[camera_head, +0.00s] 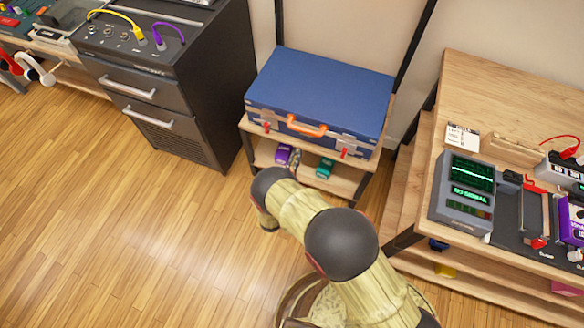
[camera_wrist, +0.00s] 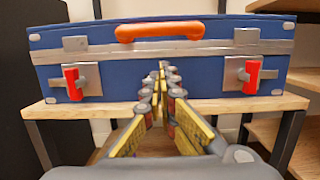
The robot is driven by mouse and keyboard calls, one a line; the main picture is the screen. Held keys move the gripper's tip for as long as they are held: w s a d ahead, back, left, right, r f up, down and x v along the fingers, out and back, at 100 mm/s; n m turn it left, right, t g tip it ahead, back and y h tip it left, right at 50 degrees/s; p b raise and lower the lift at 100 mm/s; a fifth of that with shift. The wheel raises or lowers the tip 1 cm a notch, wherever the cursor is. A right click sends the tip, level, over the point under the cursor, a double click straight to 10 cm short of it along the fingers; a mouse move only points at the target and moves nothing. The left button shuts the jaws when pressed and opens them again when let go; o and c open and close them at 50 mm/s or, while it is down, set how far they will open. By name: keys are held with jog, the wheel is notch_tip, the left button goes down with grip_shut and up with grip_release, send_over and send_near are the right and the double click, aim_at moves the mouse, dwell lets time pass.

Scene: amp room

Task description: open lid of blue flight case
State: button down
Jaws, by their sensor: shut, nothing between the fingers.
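The blue flight case (camera_head: 322,88) lies on the top of a small wooden shelf stand, its lid down. Its front shows an orange handle (camera_wrist: 160,31) in the middle and two red latches, a left one (camera_wrist: 73,83) and a right one (camera_wrist: 252,74). In the wrist view my gripper (camera_wrist: 163,68) is shut and empty, pointing at the case front just below the handle. I cannot tell whether the fingertips touch the case.
The wooden stand (camera_head: 262,128) has a lower shelf with a purple box (camera_head: 283,154) and a green box (camera_head: 325,168). A black drawer cabinet (camera_head: 160,85) stands to the left. A wooden desk (camera_head: 490,85) with devices stands to the right. The floor at left is clear.

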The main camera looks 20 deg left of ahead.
jog(key=shift+w+d+r+b, duration=0.15)
jog(key=shift+w+r+b, duration=0.4)
jog(key=shift+w+r, duration=1.25)
jog(key=shift+r, duration=0.15)
jog(key=w+r+g+p, duration=0.4)
jog(key=r+p, duration=0.8)
jog(key=r, duration=0.1)
jog(key=w+r+g+p, duration=0.3)
jog(key=w+r+p, duration=0.2)
jog(key=r+p, duration=0.7)
jog(key=w+d+r+g+p, duration=0.2)
jog(key=w+r+p, duration=0.3)
jog(key=w+r, duration=0.9)
jog(key=shift+w+p, duration=0.35)
jog(key=shift+w, duration=1.6)
